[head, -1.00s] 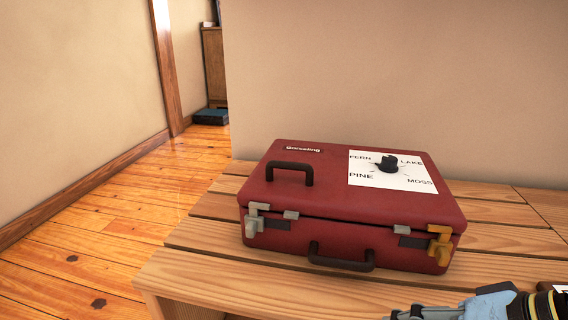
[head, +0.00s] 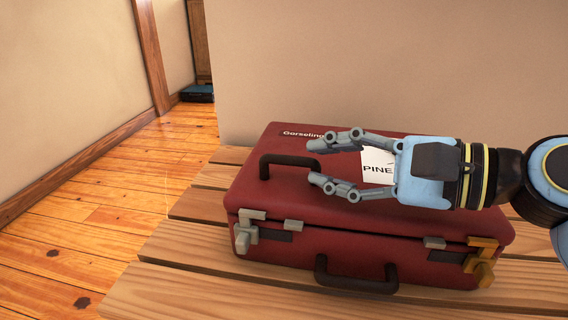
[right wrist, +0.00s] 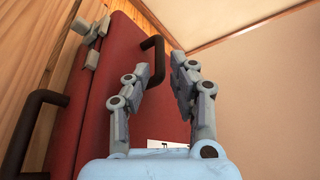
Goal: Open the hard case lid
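A closed red hard case (head: 330,240) lies on a slatted wooden surface, its lid (head: 350,205) down. A dark lid handle (head: 285,160) stands at the lid's left; another dark handle (head: 355,283) is on the front. A grey latch (head: 246,232) is at front left, an orange latch (head: 481,262) at front right; I cannot tell whether they are fastened. My right gripper (head: 314,162) is open above the lid, fingertips pointing left at the lid handle. In the right wrist view the lid handle (right wrist: 155,58) shows between the fingertips; contact is unclear. My left gripper is out of view.
A white label (head: 378,168) on the lid is mostly hidden behind my right gripper, and its dial is hidden. A plain wall (head: 400,70) rises behind the case. Bare slats (head: 190,295) lie in front and left; open floor (head: 120,190) is beyond.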

